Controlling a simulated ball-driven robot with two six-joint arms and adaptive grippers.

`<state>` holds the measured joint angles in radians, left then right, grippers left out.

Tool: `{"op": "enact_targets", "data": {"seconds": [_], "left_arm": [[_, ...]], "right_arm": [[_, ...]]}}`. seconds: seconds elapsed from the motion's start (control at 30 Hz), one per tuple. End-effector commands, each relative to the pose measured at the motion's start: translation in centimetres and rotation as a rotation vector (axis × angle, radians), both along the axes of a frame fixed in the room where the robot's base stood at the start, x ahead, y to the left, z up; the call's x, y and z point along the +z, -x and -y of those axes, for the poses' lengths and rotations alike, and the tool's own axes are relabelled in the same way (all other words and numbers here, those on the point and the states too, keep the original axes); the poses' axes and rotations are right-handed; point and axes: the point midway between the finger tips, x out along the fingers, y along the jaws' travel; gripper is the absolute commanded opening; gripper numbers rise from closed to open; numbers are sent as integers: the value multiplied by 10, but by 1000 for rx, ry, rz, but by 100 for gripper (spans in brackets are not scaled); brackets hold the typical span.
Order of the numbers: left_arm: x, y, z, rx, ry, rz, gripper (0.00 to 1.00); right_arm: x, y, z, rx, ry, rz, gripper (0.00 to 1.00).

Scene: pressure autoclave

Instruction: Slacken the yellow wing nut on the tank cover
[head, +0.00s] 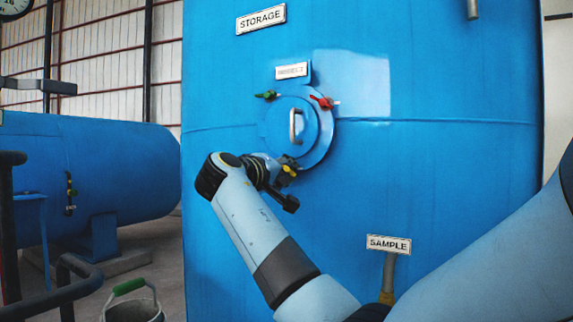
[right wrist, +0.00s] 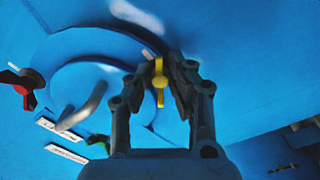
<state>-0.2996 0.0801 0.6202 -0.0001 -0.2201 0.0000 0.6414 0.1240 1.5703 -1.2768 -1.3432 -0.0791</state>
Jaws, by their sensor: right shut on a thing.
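The round blue tank cover (head: 284,117) with a pale bar handle (head: 296,126) is on the front of the large blue tank. The yellow wing nut (head: 289,169) is at its lower edge; in the right wrist view the yellow nut (right wrist: 159,83) is between the two dark fingers. My right gripper (right wrist: 158,70) is shut on it, and in the head view the right gripper (head: 285,172) partly hides it. A green wing nut (head: 267,95) and a red wing nut (head: 322,102) are at the cover's upper left and upper right. My left gripper is not in view.
A STORAGE sign (head: 261,19) is above the cover, and a SAMPLE sign (head: 388,244) is below right over a pipe. A second blue tank (head: 95,165) lies at the left. A bucket (head: 133,308) with a green grip and dark railings (head: 85,272) are at the lower left.

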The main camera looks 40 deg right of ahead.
Motion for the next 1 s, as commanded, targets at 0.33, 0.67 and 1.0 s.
{"op": "enact_targets", "data": {"seconds": [0.33,0.67,1.0], "left_arm": [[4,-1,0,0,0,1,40],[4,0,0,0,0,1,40],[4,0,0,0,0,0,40]], "right_arm": [[0,0,0,1,11,-38,0],[-1,0,0,2,10,-37,26],[0,0,0,0,12,-35,40]]}}
